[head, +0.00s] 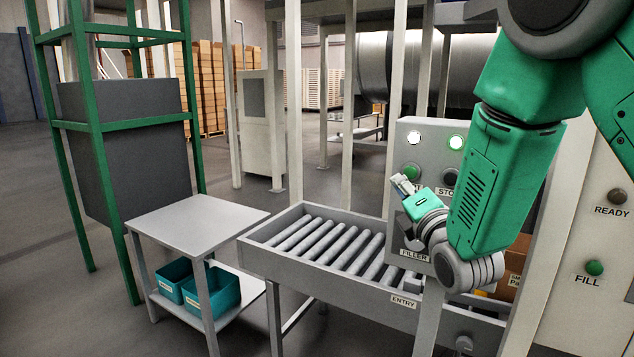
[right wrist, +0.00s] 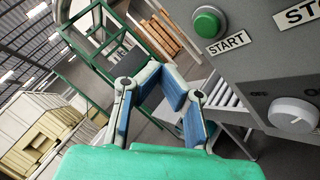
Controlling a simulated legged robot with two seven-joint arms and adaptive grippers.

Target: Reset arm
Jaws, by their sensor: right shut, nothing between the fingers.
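My right gripper (head: 403,184) is in front of the grey filler control box (head: 425,130), on the box's left side, with its fingers pointing up and left. In the right wrist view its two blue-padded fingers (right wrist: 165,82) meet at the tips with nothing between them. The green START button (right wrist: 208,22) is on the box face, to the right of the fingertips and apart from them in that view. It also shows in the head view (head: 411,171) just above the gripper. My left gripper is not in view.
A roller conveyor (head: 262,240) marked ENTRY runs below the box. A grey side table (head: 200,215) with teal bins (head: 215,292) on its lower shelf stands left. A green frame (head: 100,125) is farther left. A panel with READY and FILL buttons (head: 594,268) is right.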

